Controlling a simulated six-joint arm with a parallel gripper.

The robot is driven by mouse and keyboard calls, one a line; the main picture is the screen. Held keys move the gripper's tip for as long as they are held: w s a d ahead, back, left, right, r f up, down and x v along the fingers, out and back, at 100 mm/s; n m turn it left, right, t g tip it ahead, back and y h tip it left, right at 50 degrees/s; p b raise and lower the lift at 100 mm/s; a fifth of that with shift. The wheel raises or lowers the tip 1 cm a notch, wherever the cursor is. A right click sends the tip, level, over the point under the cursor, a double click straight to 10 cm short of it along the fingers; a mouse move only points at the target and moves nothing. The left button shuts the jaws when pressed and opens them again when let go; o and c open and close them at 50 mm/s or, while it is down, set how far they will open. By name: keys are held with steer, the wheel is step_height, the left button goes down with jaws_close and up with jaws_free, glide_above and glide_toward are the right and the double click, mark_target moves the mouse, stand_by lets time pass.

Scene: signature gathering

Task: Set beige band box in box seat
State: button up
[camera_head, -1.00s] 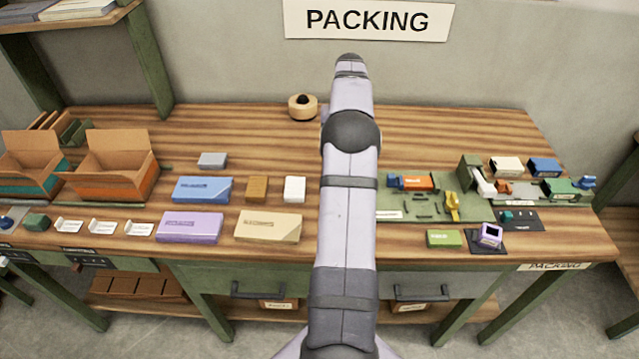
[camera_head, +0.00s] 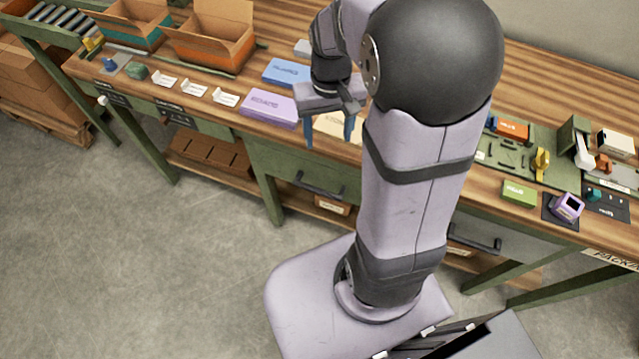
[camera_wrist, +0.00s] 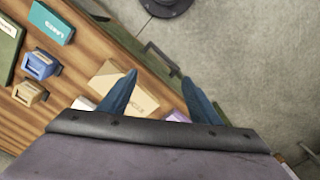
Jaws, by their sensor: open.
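A flat beige box (camera_head: 330,125) with printing on its top lies near the table's front edge, right of a purple box (camera_head: 268,107). My gripper (camera_head: 328,142) hangs over the table's front edge at the beige box, fingers pointing down, open and empty. My arm hides part of the box. In the wrist view the beige box (camera_wrist: 128,88) shows partly behind and beside one blue finger of my gripper (camera_wrist: 159,76). I cannot tell which spot is the box seat; a green fixture board (camera_head: 505,150) lies right of my arm.
A blue box (camera_head: 287,72) lies behind the purple one. Open cartons (camera_head: 212,40) and white cards (camera_head: 195,90) are at the left. A green box (camera_head: 519,193) and a purple holder (camera_head: 567,206) are at the right. A drawer handle (camera_head: 318,185) sticks out below the table.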

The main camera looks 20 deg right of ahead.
steer(key=s+a+f+n, duration=0.2)
steer(key=s+a, duration=0.4)
steer(key=s, duration=0.3)
steer(key=shift+f, duration=0.2)
steer(key=shift+o, duration=0.5)
steer(key=shift+s+a+f, duration=0.15)
steer(key=shift+s, duration=0.3)
